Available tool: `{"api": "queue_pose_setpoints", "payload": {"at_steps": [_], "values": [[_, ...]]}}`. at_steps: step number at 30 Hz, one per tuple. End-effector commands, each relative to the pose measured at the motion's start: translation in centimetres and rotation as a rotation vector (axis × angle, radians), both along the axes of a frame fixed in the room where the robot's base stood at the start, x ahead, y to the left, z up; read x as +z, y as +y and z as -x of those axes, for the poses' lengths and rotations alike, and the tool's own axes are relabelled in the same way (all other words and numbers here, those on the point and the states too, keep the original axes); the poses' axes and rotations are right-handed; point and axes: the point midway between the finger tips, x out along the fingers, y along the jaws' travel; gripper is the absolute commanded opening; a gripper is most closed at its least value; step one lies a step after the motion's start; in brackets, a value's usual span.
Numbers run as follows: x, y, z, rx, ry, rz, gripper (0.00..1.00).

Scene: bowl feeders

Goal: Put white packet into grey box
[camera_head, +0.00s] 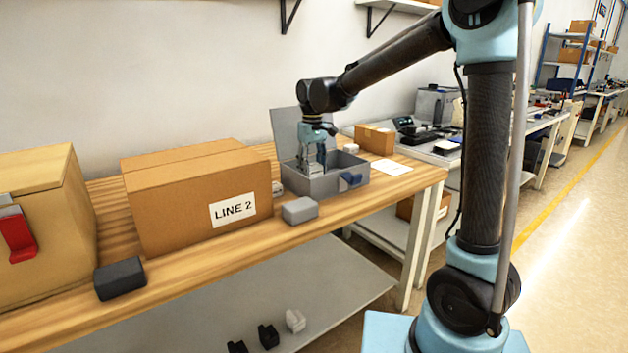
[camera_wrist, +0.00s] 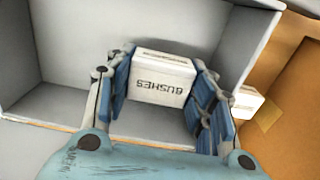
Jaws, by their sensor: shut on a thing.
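The grey box (camera_head: 322,187) stands on the wooden bench with its lid (camera_head: 288,128) raised at the back and a blue latch on its front. My gripper (camera_head: 312,168) points down over its opening, fingers reaching to about rim level or below. In the wrist view, my gripper (camera_wrist: 165,100) is shut on the white packet (camera_wrist: 163,78), which is printed "BUSHES". The packet is between the blue finger pads, with the grey box's inner walls (camera_wrist: 75,40) around it. I cannot tell whether it touches the box floor. My fingers mostly hide it in the head view.
A light grey block (camera_head: 300,210) lies in front of the box. A "LINE 2" carton (camera_head: 190,200) and a dark block (camera_head: 120,278) stand to the left. A small carton (camera_head: 375,139), a small white item (camera_head: 351,148) and a paper sheet (camera_head: 391,167) lie behind and right.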

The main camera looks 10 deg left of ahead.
Motion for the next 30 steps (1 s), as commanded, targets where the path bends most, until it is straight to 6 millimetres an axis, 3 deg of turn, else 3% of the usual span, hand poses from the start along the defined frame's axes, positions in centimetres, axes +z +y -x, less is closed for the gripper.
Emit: {"api": "queue_pose_setpoints", "payload": {"at_steps": [10,21,22,24,30], "values": [[-3.8,0.0,0.0,-0.001,0.000,0.000,0.23],[-4.2,0.0,0.0,-0.001,0.000,0.000,0.23],[-4.2,0.0,0.0,-0.001,0.000,0.000,0.56],[-4.2,0.0,0.0,-0.001,0.000,0.000,0.70],[-4.2,0.0,0.0,0.000,0.000,0.000,0.70]]}}
